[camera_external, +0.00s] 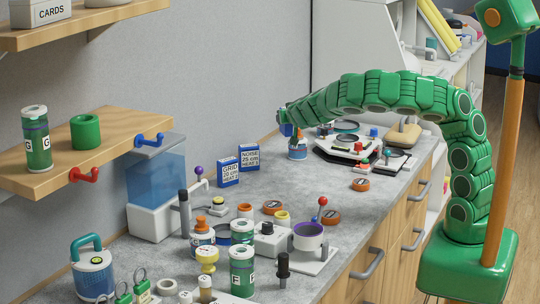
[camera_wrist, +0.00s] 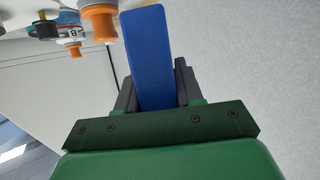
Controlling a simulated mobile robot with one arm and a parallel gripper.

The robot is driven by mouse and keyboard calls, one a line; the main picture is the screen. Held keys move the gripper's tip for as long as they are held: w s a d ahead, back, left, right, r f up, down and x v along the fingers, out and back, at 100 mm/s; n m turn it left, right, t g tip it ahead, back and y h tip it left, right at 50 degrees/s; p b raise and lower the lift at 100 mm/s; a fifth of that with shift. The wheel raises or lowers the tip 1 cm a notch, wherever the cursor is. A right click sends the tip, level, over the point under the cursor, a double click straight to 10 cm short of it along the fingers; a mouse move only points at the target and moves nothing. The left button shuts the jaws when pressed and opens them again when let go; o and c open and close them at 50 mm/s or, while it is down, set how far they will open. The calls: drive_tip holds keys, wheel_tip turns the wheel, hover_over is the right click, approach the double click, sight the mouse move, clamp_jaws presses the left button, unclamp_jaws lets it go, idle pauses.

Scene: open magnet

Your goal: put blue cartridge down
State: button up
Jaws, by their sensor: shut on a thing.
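My gripper (camera_wrist: 157,95) is shut on the blue cartridge (camera_wrist: 148,50), a flat blue slab with rounded corners that stands out from between the two dark fingers in the wrist view. In the external view my green arm arches over the counter, and my gripper (camera_external: 283,118) is at its far left end, near the wall. A small part of the blue cartridge (camera_external: 287,130) shows there, just above and left of an orange-topped bottle (camera_external: 298,148). I cannot tell whether the cartridge touches anything below it.
The grey counter (camera_external: 340,205) has a bare patch below the gripper. Two blue boxes (camera_external: 249,157) stand at the wall to the left. A device with a black-and-white panel (camera_external: 347,150) lies to the right. Several jars and tools crowd the front. A wooden shelf (camera_external: 70,165) juts out at left.

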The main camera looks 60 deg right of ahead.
drive_tip(key=w+f, duration=0.2)
drive_tip(key=w+d+f, duration=0.1)
drive_tip(key=w+f, duration=0.1)
drive_tip(key=w, duration=0.1)
drive_tip(key=w+f, duration=0.2)
drive_tip(key=shift+w+d+f, duration=0.35)
drive_tip(key=shift+f, duration=0.05)
drive_tip(key=shift+w+f, duration=0.15)
drive_tip(key=shift+f, duration=1.7)
drive_tip(key=shift+d+f, duration=0.1)
drive_tip(key=o, duration=1.1)
drive_tip(key=shift+a+r, duration=0.2)
drive_tip(key=shift+v, duration=5.85)
